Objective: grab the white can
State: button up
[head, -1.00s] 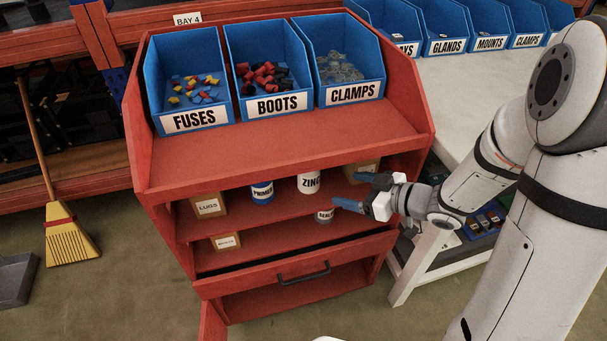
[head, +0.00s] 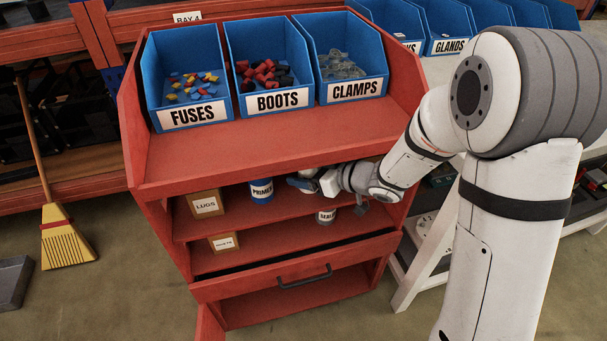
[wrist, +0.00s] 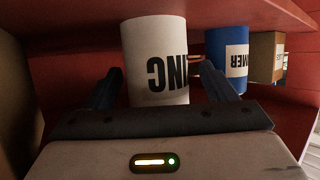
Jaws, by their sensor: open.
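The white can, labelled ZINC, stands upright on the upper shelf of the red cabinet. My gripper (wrist: 163,82) is open, and a gap shows between the can and the right finger. Whether the left finger touches it is hard to tell. In the head view my gripper (head: 303,184) reaches in under the cabinet top from the right and hides most of the can.
A blue PRIMER can (wrist: 228,62) stands right of the white can in the wrist view, with a LUGS box (wrist: 266,55) beyond. A grey-lidded can (head: 326,216) sits lower, below my wrist.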

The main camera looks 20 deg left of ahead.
jog(key=shift+c, duration=0.6)
jog(key=c, duration=1.2)
jog(key=shift+o, duration=0.2)
jog(key=shift+r+p, duration=0.25)
jog(key=shift+p, duration=0.2)
